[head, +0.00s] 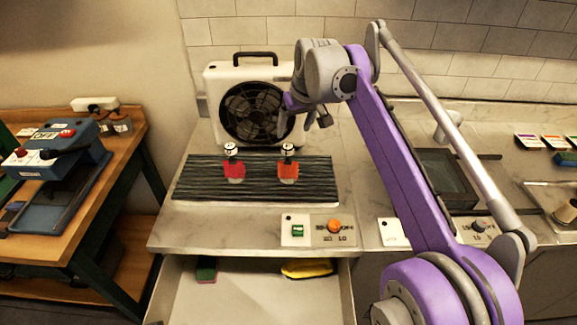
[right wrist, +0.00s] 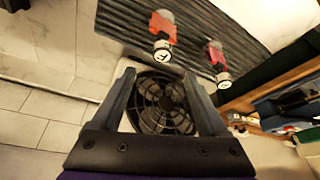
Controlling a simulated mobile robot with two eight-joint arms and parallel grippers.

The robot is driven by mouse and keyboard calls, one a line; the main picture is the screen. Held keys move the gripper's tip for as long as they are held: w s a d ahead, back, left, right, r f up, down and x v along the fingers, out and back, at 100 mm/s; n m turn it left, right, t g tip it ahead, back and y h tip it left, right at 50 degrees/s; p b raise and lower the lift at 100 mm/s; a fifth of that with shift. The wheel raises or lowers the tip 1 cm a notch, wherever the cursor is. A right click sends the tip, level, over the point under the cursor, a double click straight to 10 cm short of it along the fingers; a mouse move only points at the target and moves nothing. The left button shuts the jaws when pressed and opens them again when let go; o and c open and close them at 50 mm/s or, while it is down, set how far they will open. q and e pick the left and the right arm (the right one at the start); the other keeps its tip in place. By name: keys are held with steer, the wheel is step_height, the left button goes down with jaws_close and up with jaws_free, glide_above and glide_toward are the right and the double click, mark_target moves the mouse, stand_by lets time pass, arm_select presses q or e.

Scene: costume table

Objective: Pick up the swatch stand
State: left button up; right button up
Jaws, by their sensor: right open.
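Two small stands with round white-and-black tops and coloured pieces stand on a dark striped mat (head: 255,190). The left one (head: 234,168) is red and the right one (head: 288,170) is orange-red. I cannot tell which one the task means by the swatch stand. Both also show at the top of the right wrist view, one nearer the middle (right wrist: 163,28) and one further right (right wrist: 215,57). My right gripper (head: 303,116) is open and empty, above and behind the right stand, in front of the fan case. My left gripper is not in view.
A white case with a black fan (head: 252,112) stands behind the mat, between my fingers' lines in the wrist view. A counter panel (head: 325,231) with a green switch and orange knob lies in front. An open drawer (head: 250,295) is below. A wooden table stands left.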

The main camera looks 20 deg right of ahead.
mark_target(288, 146)
steer(key=x, duration=0.9)
steer(key=shift+s+a+f, duration=0.15)
steer(key=shift+a+f, duration=0.05)
steer(key=shift+f, duration=0.15)
jaws_close()
stand_by(1.0)
